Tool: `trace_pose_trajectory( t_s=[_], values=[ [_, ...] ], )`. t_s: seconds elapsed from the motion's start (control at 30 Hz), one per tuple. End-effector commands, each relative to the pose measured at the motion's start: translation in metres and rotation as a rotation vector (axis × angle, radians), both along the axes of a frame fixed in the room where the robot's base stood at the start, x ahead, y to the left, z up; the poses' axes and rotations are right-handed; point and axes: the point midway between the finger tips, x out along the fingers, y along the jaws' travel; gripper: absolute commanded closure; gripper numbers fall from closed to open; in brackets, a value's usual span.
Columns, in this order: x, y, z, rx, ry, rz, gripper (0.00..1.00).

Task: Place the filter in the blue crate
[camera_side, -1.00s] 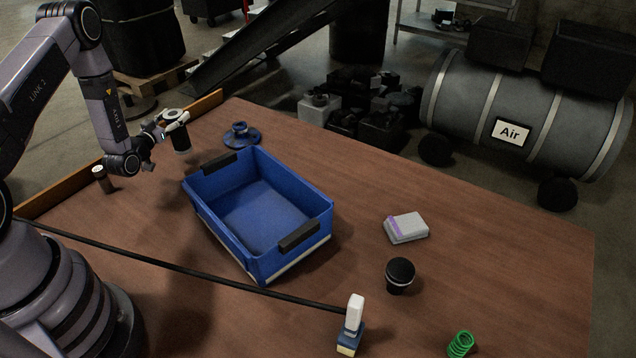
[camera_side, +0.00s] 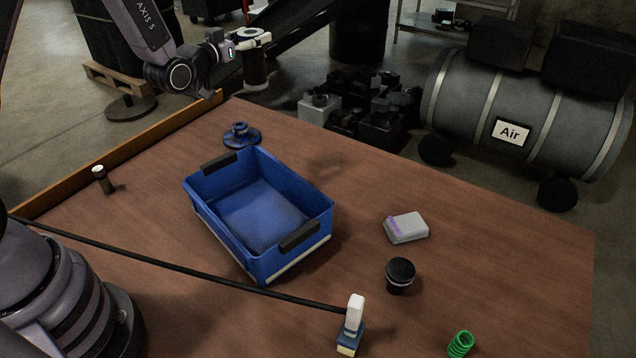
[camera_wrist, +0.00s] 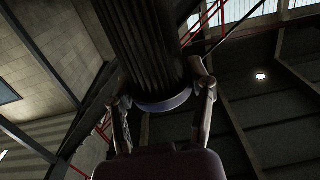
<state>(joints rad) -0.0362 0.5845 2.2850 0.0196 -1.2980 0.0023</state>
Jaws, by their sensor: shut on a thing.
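The filter (camera_side: 256,72), a dark ribbed cylinder with a pale end, hangs upright in my gripper (camera_side: 252,39), high above the far edge of the table. In the wrist view my gripper's two fingers close on either side of the filter (camera_wrist: 145,45) near its pale rim. The blue crate (camera_side: 291,200) stands on the table, below and nearer than the filter. It is open at the top, with dark handles on two ends, and looks empty inside.
A blue flanged part (camera_side: 241,136) stands just behind the crate. A small dark cylinder (camera_side: 101,178) is at left. A grey-white box (camera_side: 406,227), black round part (camera_side: 399,275), green spring (camera_side: 460,343) and white-and-blue item (camera_side: 352,325) lie right and front.

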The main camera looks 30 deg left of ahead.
Motion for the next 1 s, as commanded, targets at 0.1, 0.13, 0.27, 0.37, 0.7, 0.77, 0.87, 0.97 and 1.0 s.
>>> trace_pose_trajectory(
  t_s=[0.1, 0.13, 0.27, 0.37, 0.7, 0.77, 0.87, 0.97, 1.0],
  values=[
    [-0.003, -0.017, 0.004, -0.010, 0.000, -0.017, 0.87],
    [-0.003, -0.021, 0.001, -0.014, 0.001, -0.020, 0.87],
    [-0.011, -0.038, -0.028, -0.033, 0.012, -0.022, 0.87],
    [-0.023, -0.055, -0.058, -0.039, 0.014, -0.022, 0.87],
    [-0.061, -0.096, -0.115, -0.009, -0.002, -0.100, 0.87],
    [-0.061, -0.104, -0.117, -0.009, -0.002, -0.162, 0.87],
    [-0.063, -0.118, -0.121, -0.009, 0.000, -0.272, 0.87],
    [-0.069, -0.133, -0.124, -0.010, 0.000, -0.401, 0.87],
    [-0.072, -0.140, -0.125, -0.010, 0.000, -0.461, 0.87]
  ],
)
